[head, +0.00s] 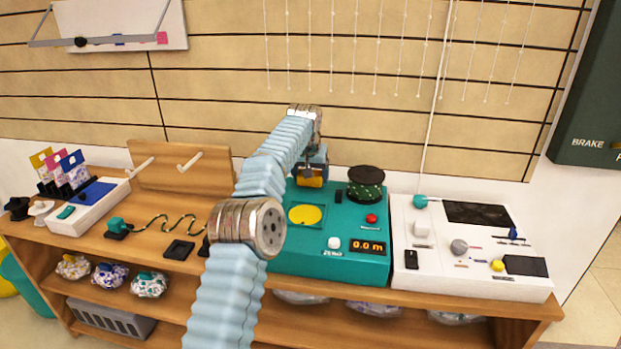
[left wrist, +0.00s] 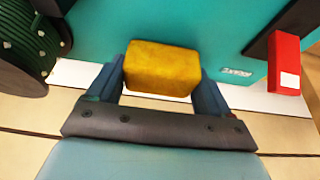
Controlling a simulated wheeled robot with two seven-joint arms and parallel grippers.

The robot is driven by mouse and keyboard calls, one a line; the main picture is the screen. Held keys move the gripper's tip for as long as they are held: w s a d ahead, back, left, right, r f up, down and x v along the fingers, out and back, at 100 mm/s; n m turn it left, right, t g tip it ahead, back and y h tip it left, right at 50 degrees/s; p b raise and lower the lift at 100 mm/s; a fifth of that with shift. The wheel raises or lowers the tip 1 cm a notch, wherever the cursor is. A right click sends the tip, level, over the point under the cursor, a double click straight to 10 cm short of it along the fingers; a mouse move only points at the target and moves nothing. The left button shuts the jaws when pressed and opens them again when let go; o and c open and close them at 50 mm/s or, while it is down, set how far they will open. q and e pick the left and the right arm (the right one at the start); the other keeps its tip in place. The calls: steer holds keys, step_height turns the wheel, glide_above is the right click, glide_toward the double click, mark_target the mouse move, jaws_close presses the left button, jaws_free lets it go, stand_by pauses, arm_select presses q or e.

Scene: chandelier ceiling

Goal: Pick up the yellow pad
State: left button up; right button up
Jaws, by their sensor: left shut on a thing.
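The yellow pad (left wrist: 162,69) is a small block with rounded edges, held between the two dark blue fingers of my left gripper (left wrist: 160,88). In the head view, the pad (head: 310,182) shows just below my left gripper (head: 312,160), at the back part of the teal console (head: 352,270). The fingers press on its two sides. I cannot tell whether the pad touches the console or hangs just above it. My right gripper is not in view.
A dark green reel (head: 366,184) stands close right of the pad. A yellow disc (head: 305,215), red button (head: 371,218) and display (head: 367,247) are on the console. A white board (head: 470,275) lies right; a wooden stand (head: 182,167) is left. A red box (left wrist: 285,63) shows in the wrist view.

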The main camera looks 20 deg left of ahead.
arm_select(q)
steer(key=shift+r, duration=0.5)
steer(key=s+d+r+b, duration=0.3)
steer(key=s+r+b, duration=0.2)
steer(key=s+r, duration=0.5)
steer(key=shift+s+d+r+b, duration=0.3)
steer(key=shift+s+r, duration=0.1)
steer(key=shift+s, duration=1.45)
steer(key=o, duration=0.4)
steer(key=c, duration=0.3)
steer(key=shift+s, duration=0.1)
